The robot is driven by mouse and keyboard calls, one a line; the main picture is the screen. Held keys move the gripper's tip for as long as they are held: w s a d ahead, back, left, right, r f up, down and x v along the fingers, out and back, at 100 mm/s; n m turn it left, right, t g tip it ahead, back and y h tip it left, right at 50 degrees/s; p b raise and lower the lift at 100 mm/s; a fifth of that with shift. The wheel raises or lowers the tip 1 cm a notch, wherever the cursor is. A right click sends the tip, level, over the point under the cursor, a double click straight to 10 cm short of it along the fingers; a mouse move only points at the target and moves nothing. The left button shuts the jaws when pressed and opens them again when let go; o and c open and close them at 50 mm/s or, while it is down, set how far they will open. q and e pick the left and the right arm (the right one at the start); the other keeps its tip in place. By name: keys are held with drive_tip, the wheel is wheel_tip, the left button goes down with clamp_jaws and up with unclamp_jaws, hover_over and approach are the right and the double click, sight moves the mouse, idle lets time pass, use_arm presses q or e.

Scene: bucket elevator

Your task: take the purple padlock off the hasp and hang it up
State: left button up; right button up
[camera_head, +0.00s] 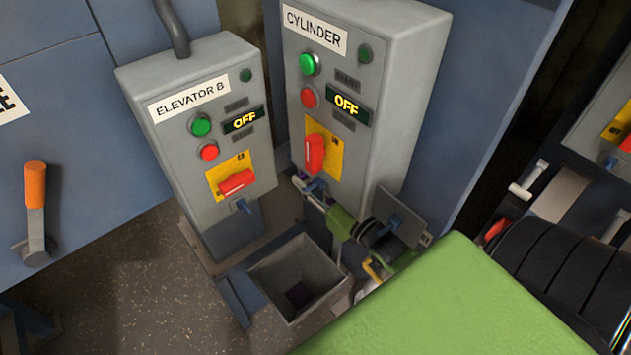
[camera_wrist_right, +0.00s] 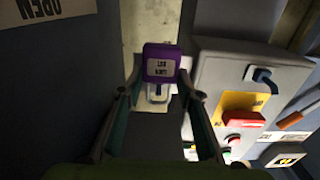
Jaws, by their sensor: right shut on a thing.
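The purple padlock (camera_wrist_right: 160,62) is between the fingertips of my right gripper (camera_wrist_right: 160,82) in the right wrist view. The gripper is shut on it, and its shackle points down in that picture. In the head view, my right gripper (camera_head: 312,192) is in front of the lower part of the CYLINDER box (camera_head: 400,85), and the padlock is hardly visible there. A blue hasp (camera_wrist_right: 263,79) on the box in the wrist view stands apart from the padlock, with no padlock seen on it. My left gripper is not in view.
The ELEVATOR B box (camera_head: 165,80) stands left of the CYLINDER box; its blue hasp (camera_head: 241,206) shows below the red switch. A square grey hopper (camera_head: 262,283) is below. An orange-handled lever (camera_head: 35,190) is at left, and a dark ribbed drum (camera_head: 560,265) at right.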

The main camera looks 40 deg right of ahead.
drive_tip(key=shift+w+a+f+b, duration=0.1)
drive_tip(key=shift+w+f+b, duration=0.15)
drive_tip(key=shift+w, duration=0.35)
drive_tip(key=shift+w+f+b, duration=0.1)
drive_tip(key=shift+w+f, duration=0.1)
drive_tip(key=shift+w, duration=0.35)
drive_tip(key=o, duration=1.3)
drive_tip(key=shift+f, duration=0.1)
drive_tip(key=s, duration=0.8)
drive_tip(key=s+d, duration=0.1)
drive_tip(key=s, duration=0.3)
drive_tip(key=shift+a, duration=0.1)
